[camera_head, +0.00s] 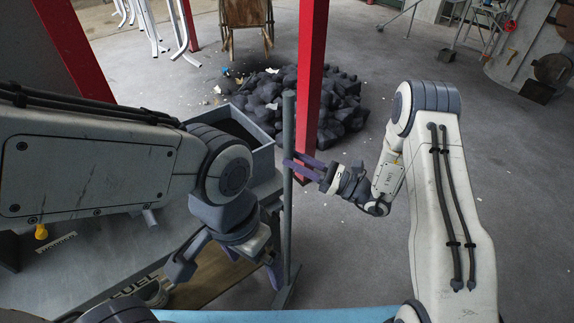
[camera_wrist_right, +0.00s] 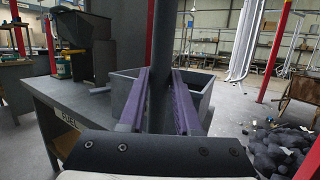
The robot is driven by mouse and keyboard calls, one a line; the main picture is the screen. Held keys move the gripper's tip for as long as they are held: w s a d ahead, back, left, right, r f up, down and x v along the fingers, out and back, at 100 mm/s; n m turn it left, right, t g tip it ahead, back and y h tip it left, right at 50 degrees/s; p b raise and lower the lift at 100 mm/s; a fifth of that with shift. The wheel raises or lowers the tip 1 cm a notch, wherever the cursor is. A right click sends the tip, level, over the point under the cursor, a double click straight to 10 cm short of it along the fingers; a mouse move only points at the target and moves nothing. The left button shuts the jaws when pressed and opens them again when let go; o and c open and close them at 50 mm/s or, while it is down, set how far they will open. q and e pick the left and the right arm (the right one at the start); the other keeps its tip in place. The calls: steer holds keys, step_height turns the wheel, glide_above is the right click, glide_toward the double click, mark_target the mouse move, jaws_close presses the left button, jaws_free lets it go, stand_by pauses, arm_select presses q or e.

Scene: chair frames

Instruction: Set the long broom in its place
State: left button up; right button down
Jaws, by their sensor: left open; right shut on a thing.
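The long broom shows as a grey upright pole (camera_head: 288,130) in the middle of the head view, with its lower end near the front edge of the workbench. My right gripper (camera_head: 298,168) comes in from the right, its purple fingers shut on the pole. In the right wrist view the dark pole (camera_wrist_right: 162,60) stands between the two purple fingers. My left gripper (camera_head: 228,268) is lower, left of the pole, open and empty. I cannot tell which spot is the broom's place.
A grey bin (camera_head: 262,160) sits behind the pole on the grey workbench (camera_wrist_right: 65,105). A red post (camera_head: 311,70) stands just behind and to the right. A heap of dark lumps (camera_head: 345,105) lies on the floor. White chair frames (camera_head: 183,30) hang at the top left.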

mark_target(288, 171)
steer(key=shift+w+a+r+g+b, duration=0.55)
steer(key=shift+a+r+g+b, duration=0.05)
steer(key=shift+b, duration=0.3)
arm_select(q)
steer(key=shift+a+f+b, duration=0.15)
steer(key=shift+f+b, duration=0.3)
steer(key=shift+f, duration=1.35)
arm_select(e)
steer(key=shift+w+a+r+n, duration=0.3)
steer(key=shift+w+a, duration=0.1)
steer(key=shift+a, duration=0.1)
steer(key=shift+f, duration=0.1)
arm_select(q)
steer(key=shift+f+b, duration=1.6)
steer(key=shift+f, duration=0.05)
arm_select(e)
steer(key=shift+f, duration=2.15)
arm_select(q)
steer(key=shift+f, duration=0.15)
arm_select(e)
steer(key=shift+f, duration=0.25)
arm_select(q)
steer(key=shift+f+b, duration=0.8)
steer(key=shift+b, duration=0.15)
arm_select(e)
steer(key=shift+f, duration=1.2)
